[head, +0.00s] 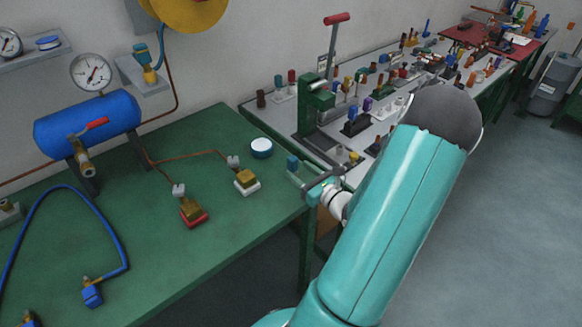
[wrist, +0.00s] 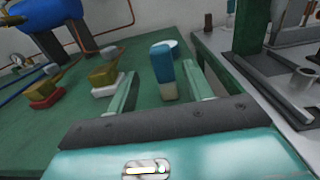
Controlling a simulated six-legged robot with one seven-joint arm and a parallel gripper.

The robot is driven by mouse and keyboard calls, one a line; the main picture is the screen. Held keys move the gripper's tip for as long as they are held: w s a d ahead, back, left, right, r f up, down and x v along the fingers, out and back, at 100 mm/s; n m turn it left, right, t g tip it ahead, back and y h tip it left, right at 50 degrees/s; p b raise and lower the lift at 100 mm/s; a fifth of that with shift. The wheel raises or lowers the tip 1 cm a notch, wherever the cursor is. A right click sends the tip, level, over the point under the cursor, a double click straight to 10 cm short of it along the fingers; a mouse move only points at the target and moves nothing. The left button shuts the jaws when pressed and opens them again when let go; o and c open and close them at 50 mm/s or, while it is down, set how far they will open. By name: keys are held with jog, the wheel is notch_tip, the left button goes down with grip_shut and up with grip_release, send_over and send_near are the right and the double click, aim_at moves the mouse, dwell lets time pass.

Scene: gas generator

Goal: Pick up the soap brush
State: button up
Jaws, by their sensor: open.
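The soap brush (wrist: 162,66) seems to be the upright piece with a blue upper part and a pale lower part in the wrist view. It appears between the two fingers of my gripper (wrist: 159,76), with a visible gap on each side. In the head view a small blue piece, likely the same brush (head: 292,161), shows at the green table's right edge, close to my gripper (head: 307,172). My gripper is open and holds nothing. I cannot tell how deep the brush sits between the fingers.
A round white-topped blue tub (head: 261,147) stands just behind. Brass valves on a white base (head: 247,181) and a red base (head: 193,212) are to the left on the green table (head: 225,245). A green press (head: 316,110) stands on the grey bench to the right.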

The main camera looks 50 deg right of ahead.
aim_at(289, 162)
jog(key=x, duration=0.6)
jog(key=shift+w+d+f, duration=0.2)
jog(key=shift+d, duration=0.1)
jog(key=c, duration=1.1)
